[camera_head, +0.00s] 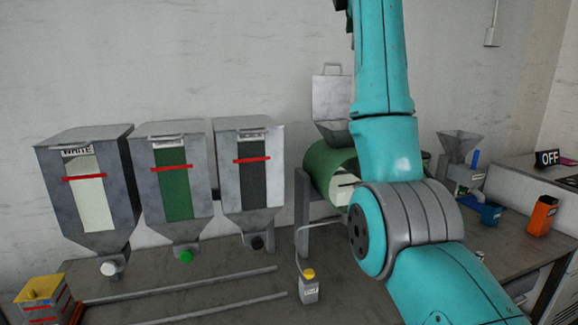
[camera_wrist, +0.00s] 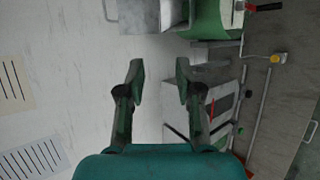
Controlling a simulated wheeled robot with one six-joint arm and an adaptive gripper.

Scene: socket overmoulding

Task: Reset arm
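My arm (camera_head: 386,150) shows large and turquoise in the head view, folded upward in front of the wall on the right half. My gripper is out of the head view, above its top edge. In the wrist view my gripper (camera_wrist: 160,82) is open, its two dark green fingers apart with nothing between them. The wrist picture is turned sideways, with the white wall behind the gap between the fingers.
Three grey hoppers, white (camera_head: 93,195), green (camera_head: 175,190) and black (camera_head: 254,170), hang on the wall. A striped box (camera_head: 45,300) is at lower left.

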